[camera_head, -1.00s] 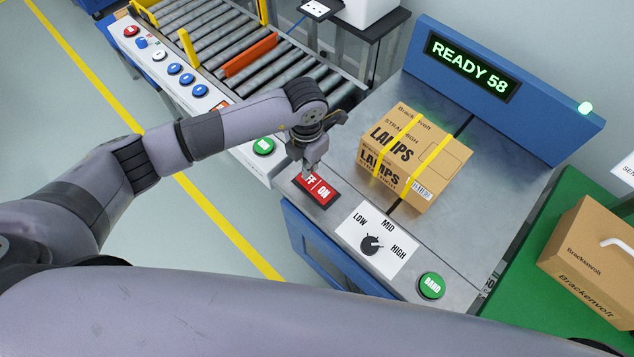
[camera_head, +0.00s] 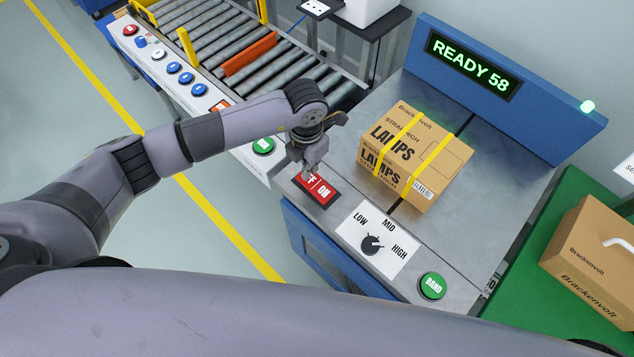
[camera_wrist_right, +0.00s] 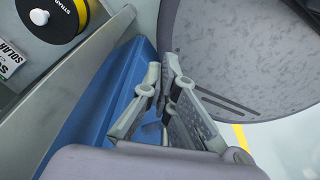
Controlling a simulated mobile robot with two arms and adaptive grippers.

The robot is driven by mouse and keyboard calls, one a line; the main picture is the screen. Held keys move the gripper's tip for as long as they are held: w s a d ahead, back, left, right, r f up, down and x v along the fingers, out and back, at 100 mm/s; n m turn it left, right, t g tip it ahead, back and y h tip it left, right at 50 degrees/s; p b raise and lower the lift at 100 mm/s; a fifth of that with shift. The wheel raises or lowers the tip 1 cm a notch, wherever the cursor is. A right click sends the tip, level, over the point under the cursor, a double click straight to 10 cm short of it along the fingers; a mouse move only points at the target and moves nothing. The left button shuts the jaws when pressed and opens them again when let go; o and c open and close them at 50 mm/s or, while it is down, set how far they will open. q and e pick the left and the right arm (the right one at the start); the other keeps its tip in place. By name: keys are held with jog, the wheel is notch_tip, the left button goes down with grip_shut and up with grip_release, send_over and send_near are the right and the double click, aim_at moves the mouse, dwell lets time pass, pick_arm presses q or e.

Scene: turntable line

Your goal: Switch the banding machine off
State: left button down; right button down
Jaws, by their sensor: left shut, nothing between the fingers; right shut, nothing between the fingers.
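The banding machine has a grey steel top (camera_head: 490,225) and a blue display panel whose screen (camera_head: 472,66) reads "READY 58" in green. A green lamp (camera_head: 587,106) glows on the panel. The red OFF/ON rocker switch (camera_head: 322,191) sits at the machine's front left corner. My left gripper (camera_head: 307,173) is shut and empty, its tip at the OFF end of the switch and covering part of that lettering. I cannot tell whether it touches. My right gripper (camera_wrist_right: 165,105) shows in the right wrist view, shut and empty, in front of a blue surface.
A strapped LAMPS carton (camera_head: 415,155) stands on the machine top. A LOW/MID/HIGH dial (camera_head: 371,244) and a green BAND button (camera_head: 432,286) lie right of the switch. A roller conveyor (camera_head: 215,45) is at left; another carton (camera_head: 597,250) sits on a green surface at right.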

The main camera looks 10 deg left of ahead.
pick_arm(q)
jog(key=shift+f+b, duration=1.2)
jog(key=shift+f, duration=0.25)
dwell(0.4)
jog(key=shift+r+p, duration=2.35)
jog(key=shift+r, duration=1.25)
